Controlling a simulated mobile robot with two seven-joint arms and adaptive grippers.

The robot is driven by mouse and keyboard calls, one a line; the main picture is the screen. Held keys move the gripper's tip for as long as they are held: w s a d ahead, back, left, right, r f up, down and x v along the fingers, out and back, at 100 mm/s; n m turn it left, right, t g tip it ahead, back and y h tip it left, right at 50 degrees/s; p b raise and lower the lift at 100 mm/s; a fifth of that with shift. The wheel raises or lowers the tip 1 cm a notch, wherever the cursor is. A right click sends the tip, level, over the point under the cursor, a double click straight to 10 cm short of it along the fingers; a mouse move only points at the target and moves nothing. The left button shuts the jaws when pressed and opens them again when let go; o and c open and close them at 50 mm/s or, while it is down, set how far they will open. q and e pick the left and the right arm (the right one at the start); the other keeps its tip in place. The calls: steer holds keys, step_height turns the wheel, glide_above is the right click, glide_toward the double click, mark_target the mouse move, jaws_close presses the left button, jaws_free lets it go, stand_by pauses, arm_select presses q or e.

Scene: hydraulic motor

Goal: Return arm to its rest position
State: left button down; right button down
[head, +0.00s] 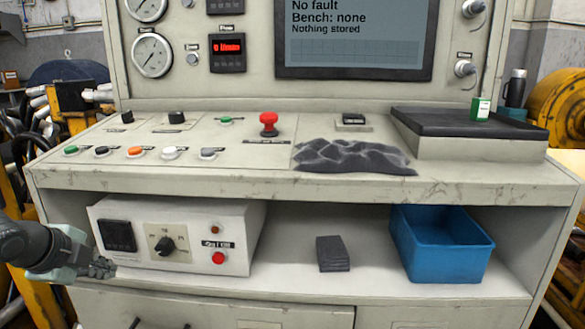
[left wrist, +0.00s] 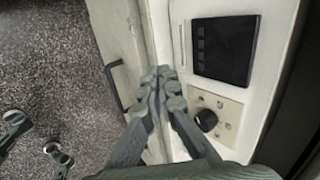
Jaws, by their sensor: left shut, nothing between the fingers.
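My left gripper (head: 103,268) comes in from the left edge in the head view, low in front of the white control box (head: 180,210) on the lower shelf. Its fingers are shut and empty, near the box's lower left corner. In the left wrist view the fingertips (left wrist: 160,78) are together, beside the box's black display (left wrist: 226,50) and its dark knob (left wrist: 206,119). I cannot tell whether the fingertips touch the box or the shelf edge.
A dark block (head: 332,254) and a blue bin (head: 441,245) stand on the lower shelf. Above is the sloped console with buttons, a red mushroom button (head: 268,123) and a crumpled dark cloth (head: 352,157). Drawers with handles lie below. Open floor (left wrist: 55,70) shows left in the wrist view.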

arm_select(q)
steer(key=s+a+f+n+g+y, duration=0.2)
steer(key=s+a+f+n+y, duration=0.25)
steer(key=s+a+f, duration=0.4)
steer(key=s+a+f+n+g+y, duration=0.1)
steer(key=s+a+f+n+y, duration=0.2)
steer(key=s+a+f+n, duration=0.6)
steer(key=s+d+f+n+h, duration=0.1)
steer(key=s+d+f+h, duration=0.1)
steer(key=d+f, duration=0.3)
steer(key=s+d+f+n+g+h, duration=0.1)
steer(key=d+f, duration=0.5)
steer(key=d, duration=0.6)
steer(key=s+d+f+n+g+h, duration=0.1)
steer(key=s+d+f+h, duration=0.2)
steer(key=d+f, duration=0.3)
steer(key=shift+s+d+p, duration=0.3)
steer(key=shift+s+d, duration=0.35)
steer(key=shift+d, duration=1.2)
arm_select(e)
steer(key=s+d+f+g, duration=0.2)
steer(key=f, duration=0.6)
steer(key=s+d+f+g, duration=0.2)
steer(key=f, duration=0.7)
steer(key=shift+s+d+m+h, duration=0.25)
steer(key=shift+d+m+h, duration=0.05)
steer(key=shift+d+h, duration=0.1)
steer(key=shift+f, duration=0.1)
